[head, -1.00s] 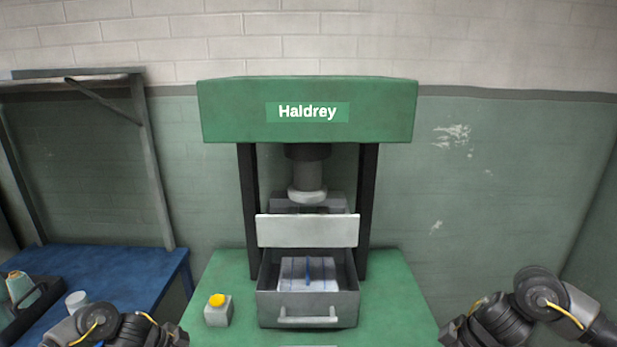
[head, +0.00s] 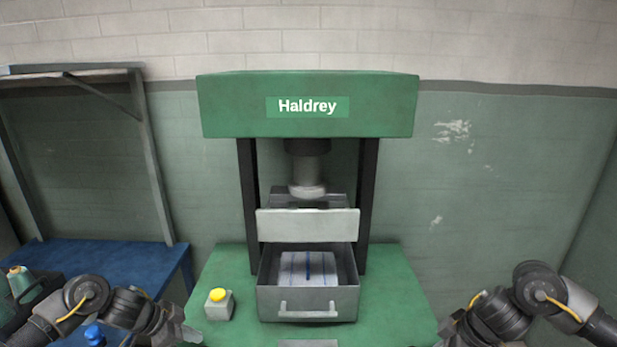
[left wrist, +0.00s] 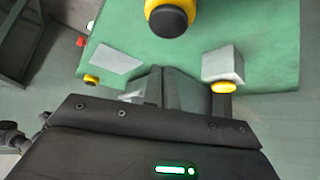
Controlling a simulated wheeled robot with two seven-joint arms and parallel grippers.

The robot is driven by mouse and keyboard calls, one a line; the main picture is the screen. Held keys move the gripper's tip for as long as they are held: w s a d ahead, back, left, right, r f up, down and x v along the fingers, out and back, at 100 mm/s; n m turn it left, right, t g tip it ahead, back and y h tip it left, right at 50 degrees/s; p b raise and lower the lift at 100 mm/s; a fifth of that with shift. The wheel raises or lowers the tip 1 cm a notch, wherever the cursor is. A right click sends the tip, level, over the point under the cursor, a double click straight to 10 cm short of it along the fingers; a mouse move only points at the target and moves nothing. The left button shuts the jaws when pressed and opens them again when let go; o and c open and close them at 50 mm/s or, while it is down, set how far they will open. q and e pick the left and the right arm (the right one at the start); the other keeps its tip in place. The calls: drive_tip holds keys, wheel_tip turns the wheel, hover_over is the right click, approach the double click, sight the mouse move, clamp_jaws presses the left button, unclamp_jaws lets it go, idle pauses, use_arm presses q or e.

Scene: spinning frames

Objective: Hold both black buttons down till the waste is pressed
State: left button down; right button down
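A black button (left wrist: 170,20) in a yellow collar shows at the top of the left wrist view, just beyond my left gripper's fingers (left wrist: 165,88) and apart from them. The fingers look closed together with nothing between them. In the head view my left gripper (head: 178,332) is low at the left, by the green table's front left corner. My right gripper (head: 455,332) is at the bottom right, its fingertips cut off or hidden. The pale waste bundle (head: 295,264) with blue lines lies in the grey drawer (head: 305,304), below the raised ram (head: 307,180).
The green press (head: 230,108) marked Haldrey stands on the green table (head: 390,300). A grey box with a yellow button (head: 217,295) sits left of the drawer. A blue bench (head: 110,258) with a thread spool (head: 19,281) and a blue bottle (head: 95,336) is at the left.

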use_arm(q)
drive_tip(key=s+r, duration=0.3)
drive_tip(key=s, duration=0.4)
idle(0.5)
